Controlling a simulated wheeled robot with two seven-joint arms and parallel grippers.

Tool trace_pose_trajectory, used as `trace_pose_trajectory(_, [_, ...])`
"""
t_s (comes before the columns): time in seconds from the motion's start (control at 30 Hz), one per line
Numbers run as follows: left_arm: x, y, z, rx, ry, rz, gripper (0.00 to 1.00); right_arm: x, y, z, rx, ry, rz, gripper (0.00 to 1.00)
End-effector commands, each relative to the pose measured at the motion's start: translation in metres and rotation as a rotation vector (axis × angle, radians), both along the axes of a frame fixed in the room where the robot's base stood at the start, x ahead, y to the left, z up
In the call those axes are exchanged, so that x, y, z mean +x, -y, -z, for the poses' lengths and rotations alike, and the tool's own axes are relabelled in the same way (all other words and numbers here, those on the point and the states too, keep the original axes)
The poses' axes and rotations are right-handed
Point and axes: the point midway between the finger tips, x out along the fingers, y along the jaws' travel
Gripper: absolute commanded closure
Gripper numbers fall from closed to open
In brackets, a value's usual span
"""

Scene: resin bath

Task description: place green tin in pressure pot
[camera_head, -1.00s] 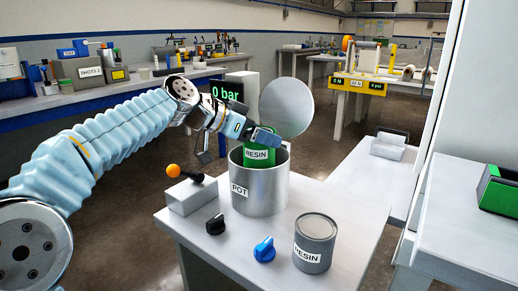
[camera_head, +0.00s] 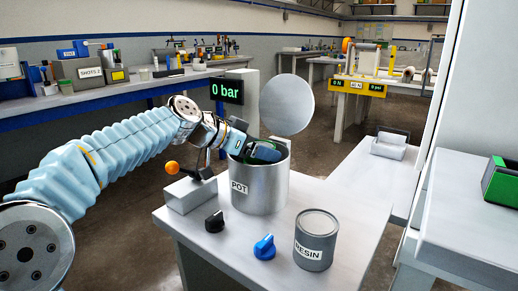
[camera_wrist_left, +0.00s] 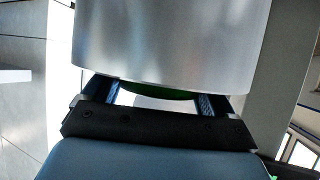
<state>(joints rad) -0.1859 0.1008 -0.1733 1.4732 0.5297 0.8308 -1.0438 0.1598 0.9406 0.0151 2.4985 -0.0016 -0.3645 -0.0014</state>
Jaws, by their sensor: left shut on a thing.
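The pressure pot (camera_head: 258,190) is an open grey metal cylinder labelled POT, standing on the table. The green tin (camera_head: 266,153) is inside the pot's mouth, with only its top part showing above the rim; the rest is hidden by the pot wall. My left gripper (camera_head: 250,148) reaches over the pot's left rim and is shut on the tin. In the left wrist view the gripper's fingers (camera_wrist_left: 160,100) flank a green strip of the tin (camera_wrist_left: 158,90), and the pot's wall (camera_wrist_left: 170,40) fills the upper part. My right gripper is not in view.
A grey RESIN tin (camera_head: 316,240), a blue knob (camera_head: 264,247) and a black knob (camera_head: 214,222) stand in front of the pot. An orange-tipped lever (camera_head: 173,168) is at left. A round lid (camera_head: 287,105) stands upright behind the pot. A display (camera_head: 226,90) reads 0 bar.

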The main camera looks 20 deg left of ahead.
Motion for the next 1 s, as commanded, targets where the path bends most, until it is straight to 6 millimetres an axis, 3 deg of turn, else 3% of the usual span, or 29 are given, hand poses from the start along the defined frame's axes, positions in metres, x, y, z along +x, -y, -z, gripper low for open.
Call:
trace_pose_trajectory(0.2, [0.0,0.0,0.002,-0.001,0.002,-0.001,0.69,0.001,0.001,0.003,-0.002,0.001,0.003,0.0])
trace_pose_trajectory(0.23, [0.0,0.0,0.003,0.0,0.0,0.0,0.11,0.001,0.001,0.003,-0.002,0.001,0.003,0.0])
trace_pose_trajectory(0.3, [0.0,0.0,0.003,0.0,0.0,0.0,0.0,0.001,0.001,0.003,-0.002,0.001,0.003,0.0])
trace_pose_trajectory(0.57, [0.0,0.001,0.002,0.0,0.0,0.001,0.0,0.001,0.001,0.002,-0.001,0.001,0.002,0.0])
trace_pose_trajectory(0.77, [0.0,0.001,-0.018,0.0,0.0,0.002,0.0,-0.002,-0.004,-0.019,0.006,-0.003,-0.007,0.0])
trace_pose_trajectory(1.0, [-0.041,-0.036,-0.039,0.0,0.004,-0.004,0.0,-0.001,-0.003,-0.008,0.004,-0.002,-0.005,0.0])
